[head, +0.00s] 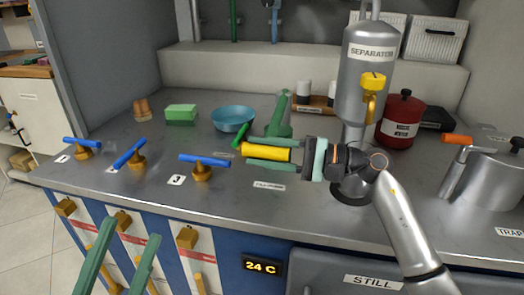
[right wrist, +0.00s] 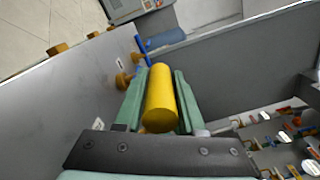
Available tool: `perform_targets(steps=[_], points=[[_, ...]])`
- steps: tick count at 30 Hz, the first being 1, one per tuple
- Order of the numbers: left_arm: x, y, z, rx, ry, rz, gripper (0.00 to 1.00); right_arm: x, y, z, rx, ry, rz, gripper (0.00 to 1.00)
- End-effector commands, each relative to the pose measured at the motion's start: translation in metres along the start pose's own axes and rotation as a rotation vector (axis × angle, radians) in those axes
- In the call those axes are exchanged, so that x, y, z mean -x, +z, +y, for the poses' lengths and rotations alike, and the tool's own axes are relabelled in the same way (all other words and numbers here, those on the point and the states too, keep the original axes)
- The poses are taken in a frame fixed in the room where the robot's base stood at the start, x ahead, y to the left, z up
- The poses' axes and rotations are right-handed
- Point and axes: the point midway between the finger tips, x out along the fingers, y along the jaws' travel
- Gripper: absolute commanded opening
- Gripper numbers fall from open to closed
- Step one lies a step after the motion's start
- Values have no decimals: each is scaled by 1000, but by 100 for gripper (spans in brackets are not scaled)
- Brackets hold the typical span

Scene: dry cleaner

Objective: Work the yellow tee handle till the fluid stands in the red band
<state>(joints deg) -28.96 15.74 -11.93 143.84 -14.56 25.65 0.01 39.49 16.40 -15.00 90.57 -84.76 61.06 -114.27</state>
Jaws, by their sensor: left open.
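The yellow tee handle (head: 265,151) lies across the counter behind the fill-pump label, partly hidden by my right gripper. My right gripper (head: 270,154) comes in from the right, its green fingers along both sides of the handle. In the right wrist view the yellow bar (right wrist: 160,98) sits between the two fingers, seemingly touching both. My left gripper (head: 120,260) is open and empty at the lower left, in front of the cabinet. Red bands (head: 86,212) cross the white front panels.
Several blue tee handles (head: 205,160) on brass stems stand along the counter's left front. A blue bowl (head: 233,118) and green block (head: 181,113) lie behind. The separator (head: 365,75), a red can (head: 400,120) and a steel pot (head: 490,180) stand at right.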

Motion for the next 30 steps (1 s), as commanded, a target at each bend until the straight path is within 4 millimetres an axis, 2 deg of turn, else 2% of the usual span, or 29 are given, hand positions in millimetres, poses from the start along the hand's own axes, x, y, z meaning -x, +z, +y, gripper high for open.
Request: perform_targets(steps=[1, 6, 8, 17, 22, 23, 24, 30], points=[[0, 1, 0, 0, 0, -1, 50, 1, -6, 8, -12, 12, 13, 43], [0, 1, 0, 1, 0, -2, 50, 1, -6, 7, -11, 11, 12, 62], [0, 1, 0, 1, 0, -2, 50, 1, -6, 6, -10, 10, 11, 67], [0, 1, 0, 2, -1, -5, 50, 0, -2, 1, -4, 8, 8, 67], [-3, 6, -2, 10, -3, -39, 50, 1, 9, -22, -1, 8, 10, 67], [-2, 13, -2, 16, -6, -69, 50, 1, 11, -28, -1, 9, 11, 67], [3, 29, -1, 32, -12, -129, 50, 3, 20, -29, -2, 10, 11, 67], [18, 76, 4, 91, -24, -337, 50, 9, 64, -50, 2, 10, 9, 67]])
